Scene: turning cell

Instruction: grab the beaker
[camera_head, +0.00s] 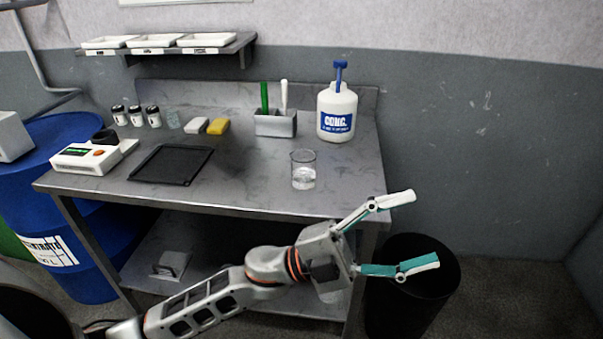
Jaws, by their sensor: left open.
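The beaker (303,170) is a clear glass vessel with some clear liquid or thick glass at its bottom. It stands upright on the grey metal bench (250,193), near the front edge and right of the middle. My left gripper (425,228) is open and empty, with its two fingers spread wide and pointing right. It is in front of the bench's right front corner, to the right of the beaker and apart from it. My right gripper does not show.
A white jug (337,112) with a blue pump stands behind the beaker. A grey holder (275,123) with brushes, a black tray (171,164) and a white device (87,157) are also on the bench. A black bin (412,290) is below the gripper.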

